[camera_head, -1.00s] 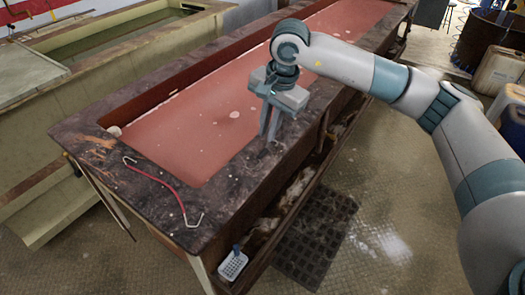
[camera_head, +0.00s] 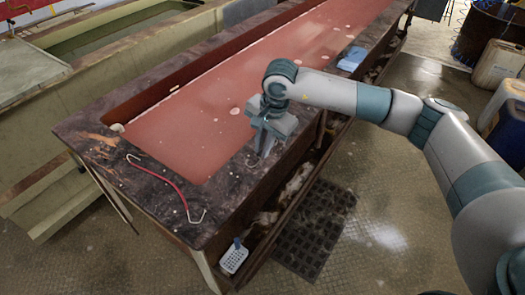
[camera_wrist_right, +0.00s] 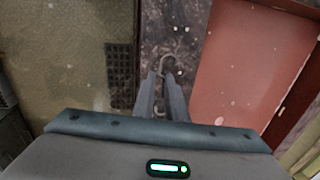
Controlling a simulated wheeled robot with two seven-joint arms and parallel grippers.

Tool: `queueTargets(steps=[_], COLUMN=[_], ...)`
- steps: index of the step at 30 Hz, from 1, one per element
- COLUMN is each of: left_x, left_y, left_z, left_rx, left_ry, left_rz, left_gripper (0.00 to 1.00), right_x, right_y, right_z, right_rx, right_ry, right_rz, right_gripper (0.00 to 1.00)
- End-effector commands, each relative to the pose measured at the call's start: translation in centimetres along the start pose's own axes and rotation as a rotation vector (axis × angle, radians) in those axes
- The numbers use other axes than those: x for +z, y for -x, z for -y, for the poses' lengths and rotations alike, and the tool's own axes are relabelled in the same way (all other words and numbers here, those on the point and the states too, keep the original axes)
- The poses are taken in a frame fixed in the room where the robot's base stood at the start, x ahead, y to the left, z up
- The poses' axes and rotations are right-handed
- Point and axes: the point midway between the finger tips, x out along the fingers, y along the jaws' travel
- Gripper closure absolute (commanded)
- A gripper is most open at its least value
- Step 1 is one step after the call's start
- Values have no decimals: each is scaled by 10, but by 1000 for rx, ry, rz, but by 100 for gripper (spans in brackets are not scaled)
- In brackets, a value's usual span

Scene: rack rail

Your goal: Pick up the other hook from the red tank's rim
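The red tank's dark stained rim (camera_head: 150,185) surrounds red liquid (camera_head: 200,120). A hook with a red shaft and bare bent ends (camera_head: 165,181) lies on the near left corner of the rim. My right gripper (camera_head: 257,152) points down over the right-hand rim. A pale curved hook end (camera_wrist_right: 166,62) shows at its fingertips in the wrist view; most of that hook is hidden. The right gripper's fingers (camera_wrist_right: 162,80) show a narrow gap between them, with the hook end at their tips. I cannot tell whether they touch it. My left gripper is out of view.
A blue cloth (camera_head: 352,58) lies on the rim further back. A small white basket (camera_head: 233,259) sits low at the tank's near end. A dark grate (camera_head: 315,228) lies on the floor. Another tank (camera_head: 120,40) stands at the left; containers (camera_head: 500,65) stand at the right.

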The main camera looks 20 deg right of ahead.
Motion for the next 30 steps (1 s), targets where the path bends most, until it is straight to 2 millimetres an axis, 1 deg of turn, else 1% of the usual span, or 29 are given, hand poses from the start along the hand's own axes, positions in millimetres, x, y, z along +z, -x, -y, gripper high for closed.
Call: queueTargets(steps=[1, 5, 9, 12, 15, 29, 30], left_x=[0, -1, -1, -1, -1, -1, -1], left_y=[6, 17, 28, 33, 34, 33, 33], left_z=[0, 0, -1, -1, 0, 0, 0], left_rx=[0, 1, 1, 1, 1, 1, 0], left_ry=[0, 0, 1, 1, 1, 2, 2], left_rz=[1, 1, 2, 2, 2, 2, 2], left_gripper=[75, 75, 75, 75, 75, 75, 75], right_x=[1, 3, 5, 5, 5, 4, 4], right_y=[-1, -11, -27, -39, -46, -48, -48], right_z=[0, 1, 1, 1, 1, 1, 1], right_rx=[2, 3, 4, 3, 1, 0, 0], right_ry=[0, -1, -1, -1, 0, 0, 0], right_rz=[2, 2, 2, 2, 1, 0, 0], right_gripper=[88, 88, 88, 88, 88, 88, 90])
